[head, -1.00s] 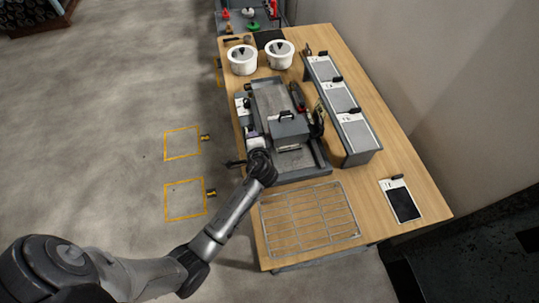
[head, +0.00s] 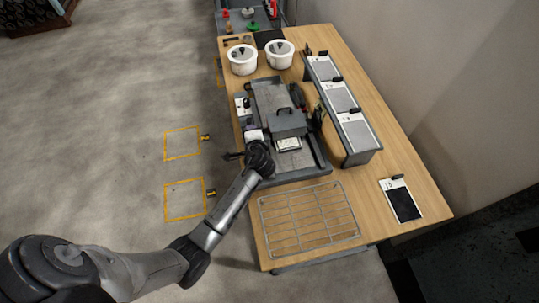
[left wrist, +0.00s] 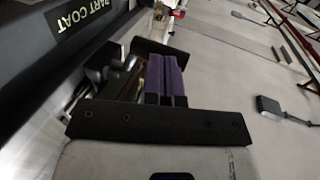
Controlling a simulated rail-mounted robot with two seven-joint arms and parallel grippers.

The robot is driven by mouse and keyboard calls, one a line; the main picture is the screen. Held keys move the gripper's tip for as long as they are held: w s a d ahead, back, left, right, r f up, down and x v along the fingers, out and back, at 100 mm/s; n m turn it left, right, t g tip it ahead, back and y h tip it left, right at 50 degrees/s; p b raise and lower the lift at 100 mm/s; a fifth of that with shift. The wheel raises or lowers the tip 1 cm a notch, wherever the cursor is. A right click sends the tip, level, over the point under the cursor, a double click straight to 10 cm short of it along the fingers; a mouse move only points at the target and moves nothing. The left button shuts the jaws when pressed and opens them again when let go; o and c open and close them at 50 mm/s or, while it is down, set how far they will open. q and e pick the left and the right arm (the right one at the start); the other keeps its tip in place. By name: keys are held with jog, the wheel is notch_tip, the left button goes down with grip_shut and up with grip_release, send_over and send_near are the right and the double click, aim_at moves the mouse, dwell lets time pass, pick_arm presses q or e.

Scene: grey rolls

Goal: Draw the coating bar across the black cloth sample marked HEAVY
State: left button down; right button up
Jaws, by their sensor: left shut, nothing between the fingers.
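A black cloth sample (head: 403,206) on a white board lies at the front right of the table, apart from my gripper. The marks on its board are too small to read. A grey block with a handle (head: 287,123), perhaps the bar's carriage, sits on the grey coating unit (head: 309,171). A white sheet (head: 288,144) shows at its near edge. My left gripper (head: 234,156) is at the unit's left side, shut and empty. My right gripper is out of view.
A wire rack (head: 308,218) lies at the table's near end. A rack of grey panels (head: 358,158) stands right of the unit. Two white pots (head: 242,62) (head: 279,56) stand at the far end. Bare wood surrounds the black sample. Floor is open on the left.

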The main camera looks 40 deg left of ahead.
aim_at(249, 123)
pick_arm(q)
jog(key=shift+w+a, duration=0.65)
jog(key=shift+a, duration=0.2)
jog(key=shift+w+a, duration=0.4)
jog(key=shift+a, duration=0.15)
jog(key=shift+w+a, duration=0.25)
jog(key=shift+w+a+b, duration=0.1)
jog(key=shift+a+b, duration=0.05)
jog(key=shift+b, duration=0.15)
jog(key=shift+r, duration=0.1)
jog(key=shift+s+d, duration=0.25)
jog(key=shift+d, duration=0.1)
jog(key=shift+s+d+p, duration=0.8)
jog(key=shift+s+d, duration=0.2)
jog(key=shift+d, duration=0.25)
